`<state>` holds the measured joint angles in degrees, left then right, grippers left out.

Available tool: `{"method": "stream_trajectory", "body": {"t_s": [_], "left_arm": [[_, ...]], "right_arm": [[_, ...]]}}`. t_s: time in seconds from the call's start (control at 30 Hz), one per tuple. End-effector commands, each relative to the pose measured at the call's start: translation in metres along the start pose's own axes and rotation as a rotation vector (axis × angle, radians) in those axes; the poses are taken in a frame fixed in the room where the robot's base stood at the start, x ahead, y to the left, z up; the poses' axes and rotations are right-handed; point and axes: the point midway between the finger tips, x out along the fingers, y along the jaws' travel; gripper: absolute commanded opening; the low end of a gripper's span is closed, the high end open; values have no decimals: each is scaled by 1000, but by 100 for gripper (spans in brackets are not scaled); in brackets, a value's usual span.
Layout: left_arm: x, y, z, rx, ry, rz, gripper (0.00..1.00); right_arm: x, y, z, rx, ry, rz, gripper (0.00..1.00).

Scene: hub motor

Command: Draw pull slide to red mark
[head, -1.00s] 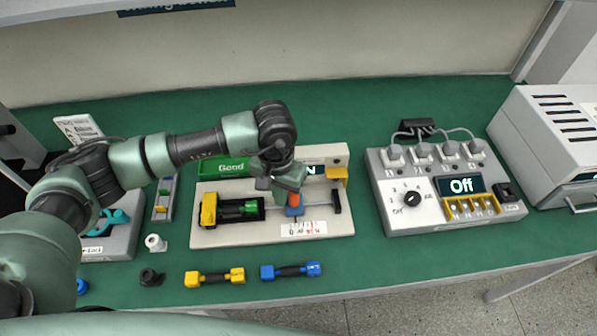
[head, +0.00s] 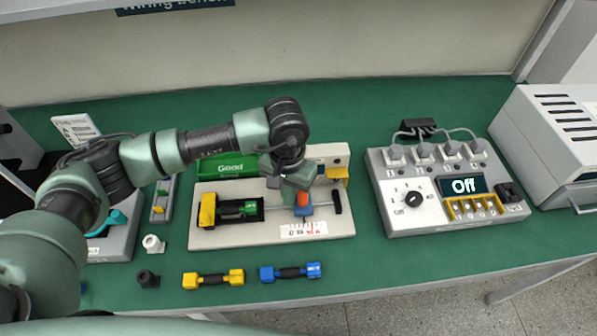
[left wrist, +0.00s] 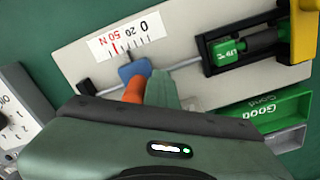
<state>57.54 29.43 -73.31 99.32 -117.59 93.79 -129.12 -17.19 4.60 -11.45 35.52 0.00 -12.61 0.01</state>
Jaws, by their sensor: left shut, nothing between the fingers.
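The pull slide is a blue block (head: 303,211) with an orange post (head: 302,199) on a thin rod. In the left wrist view the blue block (left wrist: 134,69) and orange post (left wrist: 134,90) show below the white scale (left wrist: 126,40), marked 0 and 50 N. The red mark (left wrist: 117,48) lies to the left of the block's middle there, on the 50 N side. My left gripper (head: 296,190) is shut and empty, down beside the post on its 0 side. Its fingers (left wrist: 161,88) appear to touch the post. My right gripper is not in view.
The rod leads to a green hub motor (head: 236,208) in a black holder with a yellow end. A green Good bin (head: 228,166) stands behind. Yellow (head: 213,278) and blue (head: 290,272) handled parts lie in front. A power box (head: 445,190) reading Off stands right.

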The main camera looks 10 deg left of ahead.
Motion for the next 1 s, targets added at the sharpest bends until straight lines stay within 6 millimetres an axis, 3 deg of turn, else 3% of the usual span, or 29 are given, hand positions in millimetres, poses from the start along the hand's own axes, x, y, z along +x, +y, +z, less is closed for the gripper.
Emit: {"method": "stream_trajectory", "body": {"t_s": [1.0], "left_arm": [[-1,15,-9,1,5,3,0]], "right_arm": [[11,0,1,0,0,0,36]]}}
